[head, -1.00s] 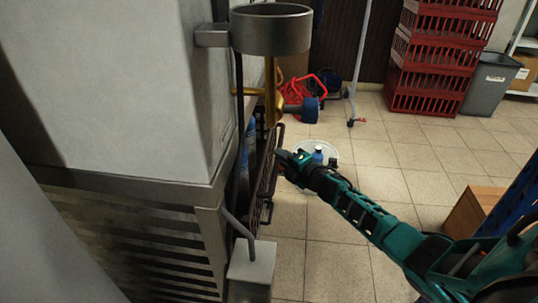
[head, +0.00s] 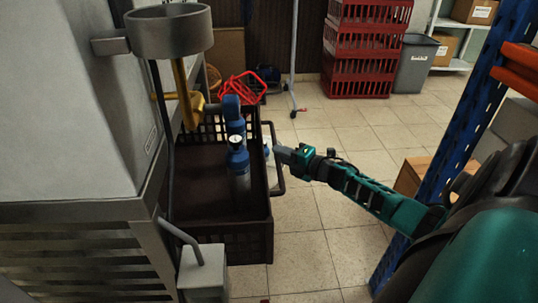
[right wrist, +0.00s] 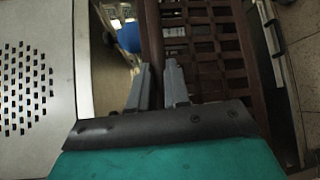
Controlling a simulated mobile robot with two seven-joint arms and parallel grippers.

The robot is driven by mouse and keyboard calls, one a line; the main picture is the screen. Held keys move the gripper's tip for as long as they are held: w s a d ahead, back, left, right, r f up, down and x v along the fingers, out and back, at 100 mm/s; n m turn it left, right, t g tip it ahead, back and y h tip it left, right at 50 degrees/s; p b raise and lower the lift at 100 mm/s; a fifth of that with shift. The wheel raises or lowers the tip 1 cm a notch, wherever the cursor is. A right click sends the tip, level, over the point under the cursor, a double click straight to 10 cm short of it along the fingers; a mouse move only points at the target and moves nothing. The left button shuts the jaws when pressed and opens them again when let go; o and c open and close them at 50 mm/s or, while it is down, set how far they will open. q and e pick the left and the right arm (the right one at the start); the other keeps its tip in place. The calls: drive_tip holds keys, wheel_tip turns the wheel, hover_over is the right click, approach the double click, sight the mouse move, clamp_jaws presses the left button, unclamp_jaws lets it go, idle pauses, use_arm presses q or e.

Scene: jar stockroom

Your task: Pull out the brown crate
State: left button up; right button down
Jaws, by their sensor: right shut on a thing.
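The dark brown crate (head: 245,243) stands out to the right of the grey cabinet's side in the head view. It has lattice walls and a dark handle loop (head: 278,185) on its right side. A grey bottle with a blue top and a gauge (head: 239,165) stands upright in it. My right gripper (head: 277,150) is at the handle and is shut on it. In the right wrist view, a brown bar of the crate passes between the fingers (right wrist: 157,88), with the lattice wall (right wrist: 215,45) beside it. My left gripper is out of view.
A grey cabinet (head: 65,110) with a ring holder (head: 168,32) and a grey box (head: 203,272) stands at the left. Red stacked crates (head: 365,50) and a grey bin (head: 413,63) are at the back. A blue rack post (head: 455,130) stands at the right. The tiled floor (head: 335,210) between is clear.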

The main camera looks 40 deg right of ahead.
drive_tip(key=shift+s+d, duration=0.5)
drive_tip(key=shift+d, duration=0.25)
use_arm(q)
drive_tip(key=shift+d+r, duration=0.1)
use_arm(e)
drive_tip(key=c, duration=1.1)
unclamp_jaws()
drive_tip(key=shift+a, duration=0.1)
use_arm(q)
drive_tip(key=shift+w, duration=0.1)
use_arm(e)
drive_tip(key=shift+s, duration=0.1)
use_arm(q)
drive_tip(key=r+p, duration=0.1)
drive_tip(key=p, duration=0.1)
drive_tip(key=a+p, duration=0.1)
drive_tip(key=p, duration=0.1)
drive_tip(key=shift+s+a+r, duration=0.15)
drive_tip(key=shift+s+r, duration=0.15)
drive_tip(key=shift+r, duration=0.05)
use_arm(e)
drive_tip(key=s+d+r, duration=0.1)
drive_tip(key=s, duration=1.1)
drive_tip(key=shift+s+d+r, duration=0.25)
drive_tip(key=shift+d+r, duration=0.1)
drive_tip(key=shift+r, duration=0.05)
